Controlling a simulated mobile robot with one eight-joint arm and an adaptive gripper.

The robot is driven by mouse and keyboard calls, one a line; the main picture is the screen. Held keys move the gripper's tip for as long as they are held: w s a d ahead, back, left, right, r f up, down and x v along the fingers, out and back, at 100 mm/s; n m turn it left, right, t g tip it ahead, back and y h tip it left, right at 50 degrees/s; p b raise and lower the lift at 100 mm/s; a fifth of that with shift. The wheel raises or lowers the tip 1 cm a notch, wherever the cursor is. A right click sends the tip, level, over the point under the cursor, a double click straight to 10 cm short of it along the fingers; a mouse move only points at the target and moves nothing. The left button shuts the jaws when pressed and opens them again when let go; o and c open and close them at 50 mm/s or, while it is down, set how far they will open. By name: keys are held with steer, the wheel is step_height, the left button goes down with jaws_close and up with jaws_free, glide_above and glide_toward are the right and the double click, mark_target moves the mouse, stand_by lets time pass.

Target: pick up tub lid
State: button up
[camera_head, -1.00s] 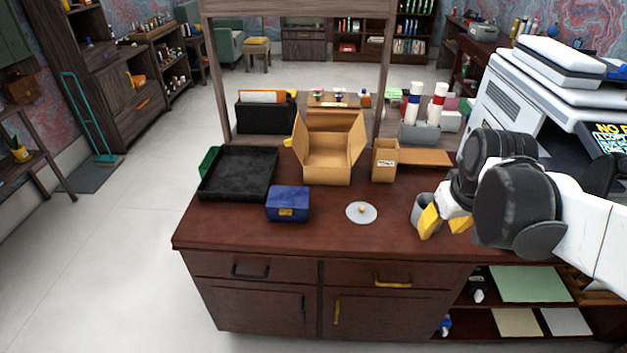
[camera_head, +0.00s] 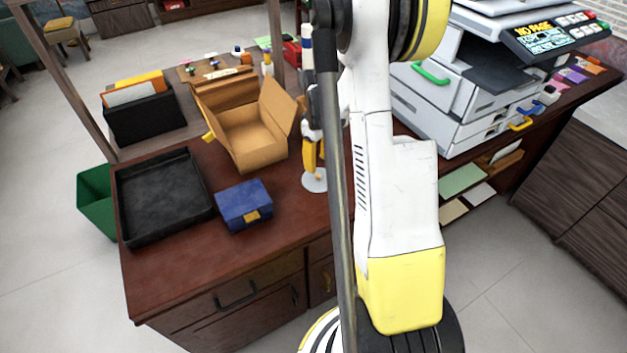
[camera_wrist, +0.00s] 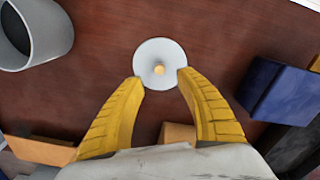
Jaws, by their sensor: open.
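The tub lid is a small pale disc with a gold knob in its middle. It lies flat on the dark red-brown desk and shows in the head view (camera_head: 311,184) and in the wrist view (camera_wrist: 147,52). My gripper (camera_wrist: 160,79) has yellow fingers spread apart, with nothing held between them. In the wrist view the fingertips reach the lid's near edge on either side, and the knob shows between them. In the head view my gripper points down just above the lid; my arm hides the desk to its right. I cannot tell whether the fingertips touch the lid.
A blue box (camera_head: 243,206) with a gold clasp stands left of the lid. An open cardboard box (camera_head: 252,138) is behind it, and a black tray (camera_head: 163,196) is farther left. A printer (camera_head: 440,95) is at right.

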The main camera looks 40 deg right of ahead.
mark_target(318, 175)
step_height(318, 175, down, 7)
steer(key=b, duration=0.3)
steer(key=shift+r, duration=0.25)
jaws_close()
